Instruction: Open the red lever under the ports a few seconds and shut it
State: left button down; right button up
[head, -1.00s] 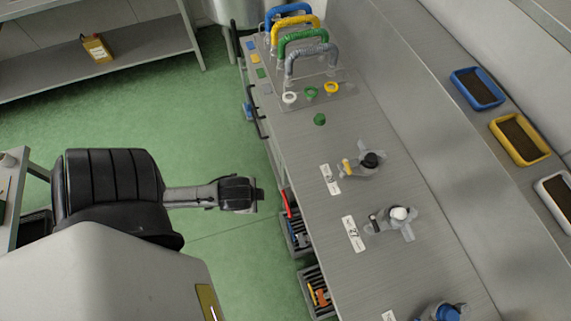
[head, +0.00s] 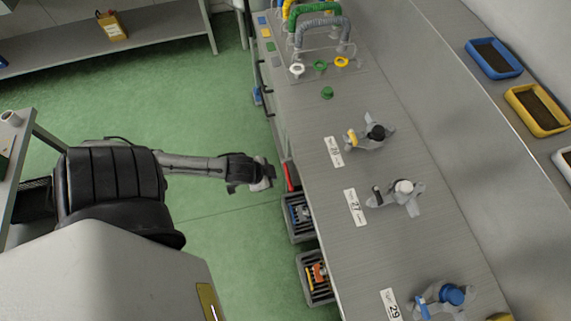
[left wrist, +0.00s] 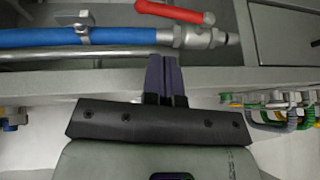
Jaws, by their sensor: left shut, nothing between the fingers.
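The red lever (head: 289,177) sits at the bench's front side in the head view, partly hidden by the bench edge. In the left wrist view the red lever (left wrist: 170,12) lies nearly level at the top, its right end at a metal fitting (left wrist: 200,38) on a blue hose (left wrist: 70,37). My left gripper (head: 268,177) is just left of the lever, shut and empty. In the left wrist view its closed fingers (left wrist: 162,62) are below the lever, their tips near the hose fitting; I cannot tell if they touch it. White, green and yellow ring ports (head: 320,66) stand farther back on the bench.
Dark crates with coloured parts (head: 299,217) sit below the bench's front edge. The bench top (head: 310,150) carries several grey fittings with black, white and blue knobs, and number labels. Blue and yellow trays (head: 495,58) lie along the right ledge. Green floor is open to the left.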

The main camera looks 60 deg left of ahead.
aim_at(289, 181)
pick_arm(q)
jog(key=b+x, duration=0.2)
jog(key=x, duration=0.8)
jog(key=shift+w+f, duration=0.1)
jog(key=shift+w+f+b, duration=0.4)
jog(key=shift+f, duration=0.25)
